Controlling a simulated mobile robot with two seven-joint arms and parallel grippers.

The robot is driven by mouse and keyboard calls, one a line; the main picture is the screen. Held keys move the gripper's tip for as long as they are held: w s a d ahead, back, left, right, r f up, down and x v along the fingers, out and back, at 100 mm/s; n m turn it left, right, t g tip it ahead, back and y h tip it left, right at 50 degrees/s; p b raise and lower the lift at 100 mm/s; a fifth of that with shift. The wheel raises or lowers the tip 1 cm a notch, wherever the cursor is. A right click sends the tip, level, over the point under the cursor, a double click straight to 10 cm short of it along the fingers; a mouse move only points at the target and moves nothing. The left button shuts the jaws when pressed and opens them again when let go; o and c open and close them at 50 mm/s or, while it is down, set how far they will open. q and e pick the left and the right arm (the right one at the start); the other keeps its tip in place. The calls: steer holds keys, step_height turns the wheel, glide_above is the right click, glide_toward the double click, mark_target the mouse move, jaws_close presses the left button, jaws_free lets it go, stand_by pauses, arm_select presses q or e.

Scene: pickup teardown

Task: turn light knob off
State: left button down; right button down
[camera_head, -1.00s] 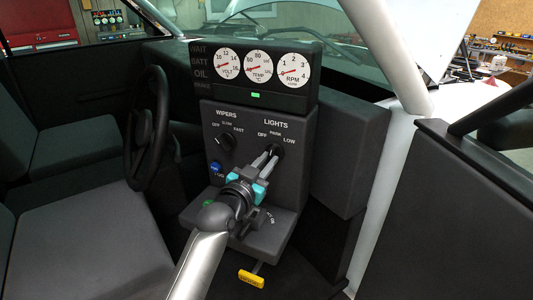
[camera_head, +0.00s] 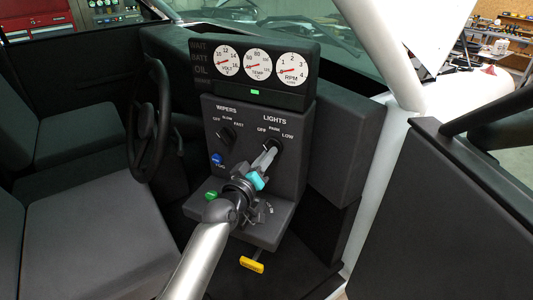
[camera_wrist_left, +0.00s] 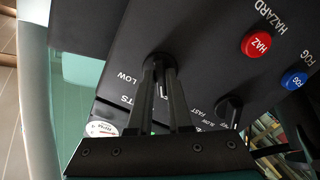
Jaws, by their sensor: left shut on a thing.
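The black light knob (camera_head: 279,143) is on the grey panel under the word LIGHTS, with OFF, PARK and LOW marked around it. My left gripper (camera_head: 270,153) reaches up from below and is shut on the knob. In the left wrist view, the two dark fingers (camera_wrist_left: 160,72) close in on the light knob (camera_wrist_left: 158,57), with the word LOW beside it. The fingertips hide part of the knob, so I cannot tell exactly which mark it points to. My right gripper is not in view.
The wiper knob (camera_head: 227,136) is left of the light knob, with a blue fog button (camera_head: 217,159) below it. A red hazard button (camera_wrist_left: 256,43) shows in the wrist view. The steering wheel (camera_head: 149,130) is at left, and a yellow tag (camera_head: 251,264) hangs below.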

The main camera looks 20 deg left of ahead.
arm_select(q)
steer(key=shift+n, duration=0.5)
steer(key=c, duration=0.8)
jaws_free()
steer(key=shift+c, duration=0.2)
steer(key=s+a, duration=0.2)
steer(key=s, duration=1.3)
